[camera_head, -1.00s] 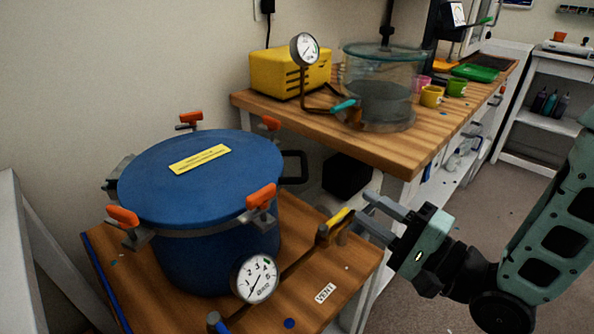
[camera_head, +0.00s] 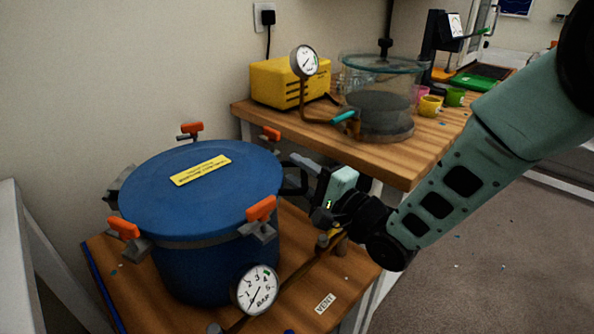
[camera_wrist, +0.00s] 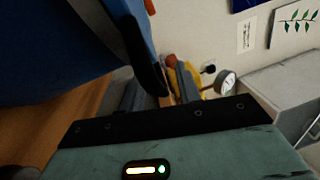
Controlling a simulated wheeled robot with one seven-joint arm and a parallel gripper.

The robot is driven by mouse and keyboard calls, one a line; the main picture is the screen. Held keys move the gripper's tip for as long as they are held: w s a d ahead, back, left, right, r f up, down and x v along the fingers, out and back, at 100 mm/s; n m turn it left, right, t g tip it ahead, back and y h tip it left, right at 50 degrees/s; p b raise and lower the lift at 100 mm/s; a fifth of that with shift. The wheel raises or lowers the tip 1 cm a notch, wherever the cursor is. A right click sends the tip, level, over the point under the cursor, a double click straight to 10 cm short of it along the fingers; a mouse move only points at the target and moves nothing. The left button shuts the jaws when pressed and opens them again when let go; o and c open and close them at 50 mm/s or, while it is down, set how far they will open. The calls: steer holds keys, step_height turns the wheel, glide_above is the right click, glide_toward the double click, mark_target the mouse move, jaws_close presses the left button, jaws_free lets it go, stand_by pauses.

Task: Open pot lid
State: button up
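The blue pot (camera_head: 205,268) stands on a wooden stand, its round blue lid (camera_head: 165,205) lying flat on top with a yellow label. A black loop handle (camera_head: 294,181) sticks out from the lid's right side. Several orange-tipped clamps (camera_head: 262,208) sit around the rim. My gripper (camera_head: 301,172) is right at this handle; its fingers are apart. In the wrist view, the black handle (camera_wrist: 146,62) reaches down toward the gap between the fingers (camera_wrist: 158,92). I cannot tell whether they touch it.
A pressure gauge (camera_head: 257,289) is on the pot's front. A pipe with a yellow-handled valve (camera_head: 334,236), partly hidden by my gripper, runs beside a VENT label (camera_head: 325,304). Behind, a workbench (camera_head: 400,161) holds a yellow box (camera_head: 275,84) and a glass chamber (camera_head: 383,90).

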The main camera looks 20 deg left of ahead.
steer(key=shift+w+a, duration=0.15)
steer(key=shift+a, duration=0.25)
steer(key=shift+c, duration=0.2)
